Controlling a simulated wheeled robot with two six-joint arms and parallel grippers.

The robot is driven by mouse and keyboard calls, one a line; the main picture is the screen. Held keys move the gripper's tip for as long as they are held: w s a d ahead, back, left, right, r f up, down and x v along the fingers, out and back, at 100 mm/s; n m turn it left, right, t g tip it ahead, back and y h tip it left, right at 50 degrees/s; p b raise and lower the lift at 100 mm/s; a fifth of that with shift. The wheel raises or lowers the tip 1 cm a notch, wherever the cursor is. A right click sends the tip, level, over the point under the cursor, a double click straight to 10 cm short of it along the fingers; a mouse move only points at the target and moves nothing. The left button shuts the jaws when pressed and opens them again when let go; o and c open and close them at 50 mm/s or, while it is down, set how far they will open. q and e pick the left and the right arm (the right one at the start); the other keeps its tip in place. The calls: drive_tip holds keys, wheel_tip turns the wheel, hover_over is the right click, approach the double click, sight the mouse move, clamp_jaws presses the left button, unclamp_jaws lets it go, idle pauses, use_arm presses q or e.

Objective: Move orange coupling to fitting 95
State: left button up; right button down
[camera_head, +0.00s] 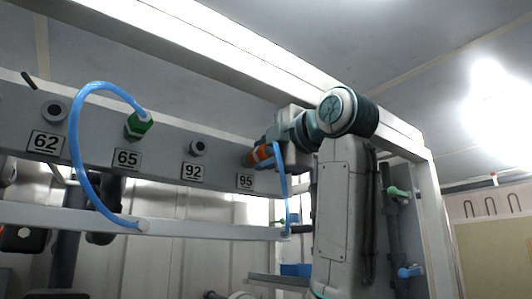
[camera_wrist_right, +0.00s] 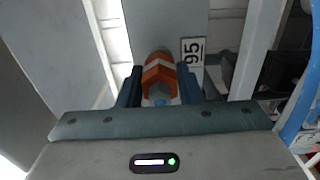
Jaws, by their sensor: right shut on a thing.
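The orange coupling (camera_head: 260,155) is up at the panel just above the label 95 (camera_head: 245,181), with a blue hose hanging from its side. My right gripper (camera_head: 270,148) is shut on it. In the right wrist view the orange coupling (camera_wrist_right: 160,75) sits between the two dark fingers, with the 95 label (camera_wrist_right: 192,52) beside it. Fitting 95 itself is hidden behind the coupling, so I cannot tell whether the coupling is seated on it. My left gripper is not in view.
A green coupling (camera_head: 138,125) with a looping blue hose (camera_head: 76,150) is on fitting 65. Fittings 62 (camera_head: 54,110) and 92 (camera_head: 198,147) are bare. A white rail (camera_head: 190,228) runs below the panel. A green-handled valve (camera_head: 397,192) is at right.

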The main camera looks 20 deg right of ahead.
drive_tip(key=shift+w+a, duration=0.1)
drive_tip(key=shift+w, duration=0.3)
drive_tip(key=c, duration=0.9)
unclamp_jaws()
drive_tip(key=shift+s+f, duration=0.1)
drive_tip(key=shift+s, duration=0.2)
drive_tip(key=b+v, duration=0.4)
drive_tip(key=v, duration=0.6)
drive_tip(key=shift+b, duration=0.4)
